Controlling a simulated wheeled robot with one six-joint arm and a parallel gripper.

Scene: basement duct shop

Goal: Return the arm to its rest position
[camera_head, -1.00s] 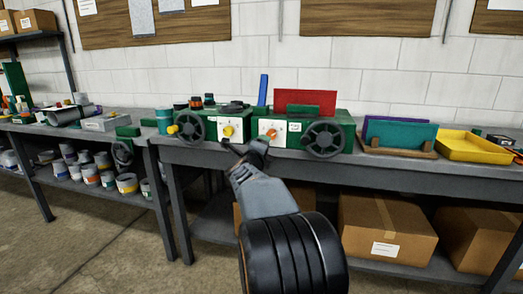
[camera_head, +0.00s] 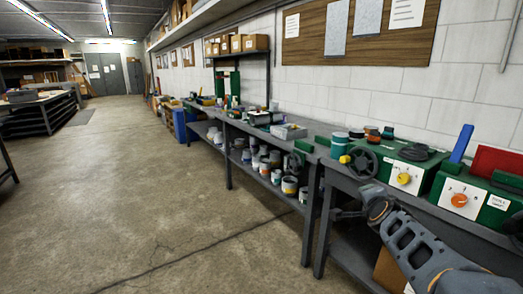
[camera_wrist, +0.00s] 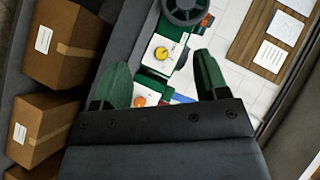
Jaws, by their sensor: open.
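My arm reaches in from the lower right of the head view, and my gripper (camera_head: 352,213) is at its far end, in front of the workbench edge. In the wrist view my gripper (camera_wrist: 163,85) shows two green fingers spread apart with nothing between them. Beyond the fingers are a green machine with a yellow knob (camera_wrist: 161,53) and one with an orange knob (camera_wrist: 139,100). The same yellow knob (camera_head: 403,178) and orange knob (camera_head: 459,200) show on the bench in the head view. The gripper appears apart from both machines.
The grey workbench (camera_head: 345,183) runs along the right wall, with cans (camera_head: 289,186) on the lower shelf of its neighbour. Cardboard boxes (camera_wrist: 68,42) sit under the bench. The concrete floor (camera_head: 150,190) to the left is wide and clear. A dark table (camera_head: 45,112) stands far left.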

